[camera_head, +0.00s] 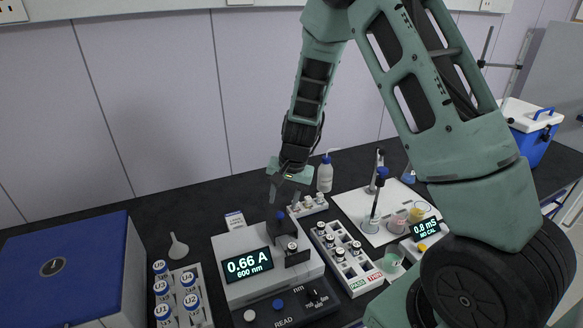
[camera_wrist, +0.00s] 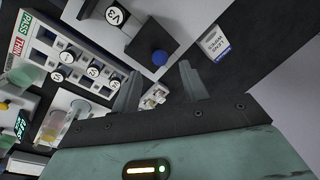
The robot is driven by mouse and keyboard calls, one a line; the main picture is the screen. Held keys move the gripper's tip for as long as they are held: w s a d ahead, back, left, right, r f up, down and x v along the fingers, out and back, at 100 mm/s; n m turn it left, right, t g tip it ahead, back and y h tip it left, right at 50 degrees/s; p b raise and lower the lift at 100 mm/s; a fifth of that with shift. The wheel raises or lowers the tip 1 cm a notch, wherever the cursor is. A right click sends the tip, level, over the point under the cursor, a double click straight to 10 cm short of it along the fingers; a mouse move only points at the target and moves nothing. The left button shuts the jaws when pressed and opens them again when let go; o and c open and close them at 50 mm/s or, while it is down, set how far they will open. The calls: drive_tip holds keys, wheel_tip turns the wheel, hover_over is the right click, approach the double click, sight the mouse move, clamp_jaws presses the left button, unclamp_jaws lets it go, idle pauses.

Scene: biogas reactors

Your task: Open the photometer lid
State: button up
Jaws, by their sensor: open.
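The photometer (camera_head: 238,243) is a pale box on the dark bench with a display reading 0.66 A, 600 nm. Its dark lid piece (camera_head: 281,227) with a blue knob (camera_head: 281,214) stands at the back right of its top. A capped vial shows uncovered in front of that piece; the wrist view reads V3 on its cap (camera_wrist: 117,15). My gripper (camera_head: 284,198) is open and empty, just above the knob. In the wrist view the blue knob (camera_wrist: 159,57) lies beyond and between the fingertips (camera_wrist: 159,70). I cannot tell whether they touch it.
A white vial rack (camera_head: 345,256) with several vials stands right of the photometer, a small rack (camera_head: 309,206) behind it. A rack of U-labelled vials (camera_head: 180,300) and a funnel (camera_head: 178,246) are left. A wash bottle (camera_head: 325,175) stands behind, close to my gripper.

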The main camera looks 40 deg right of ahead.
wheel_tip(320, 180, up, 12)
drive_tip(key=s+d+b, duration=0.1)
drive_tip(key=shift+s+d, duration=0.35)
